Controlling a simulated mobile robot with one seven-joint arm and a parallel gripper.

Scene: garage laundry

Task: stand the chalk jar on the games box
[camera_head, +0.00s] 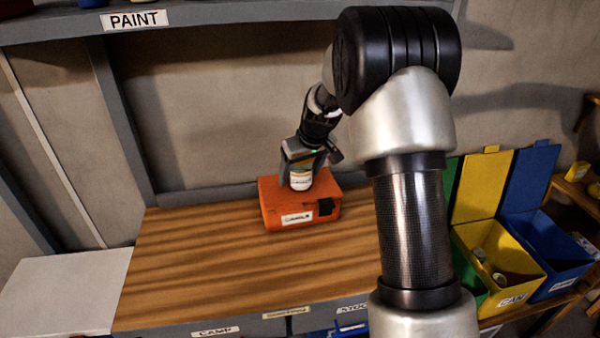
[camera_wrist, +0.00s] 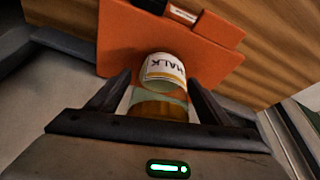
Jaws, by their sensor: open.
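The orange games box (camera_head: 285,218) with a white label stands at the back of the wooden workbench. The chalk jar (camera_head: 301,181), pale with a label, stands upright over the box top, between the fingers of my gripper (camera_head: 303,168). In the wrist view the jar (camera_wrist: 166,72) reads "HALK" and the orange box (camera_wrist: 125,40) lies behind it. My gripper (camera_wrist: 160,98) is open, with one finger on each side of the jar. The jar's base appears to rest on the box, but the contact is hard to see.
The workbench top (camera_head: 200,255) is clear in front and to the left. A shelf marked PAINT (camera_head: 230,12) hangs above at the back. Yellow (camera_head: 505,300) and blue (camera_head: 565,255) bins stand at the right. A white surface (camera_head: 65,290) lies at the left.

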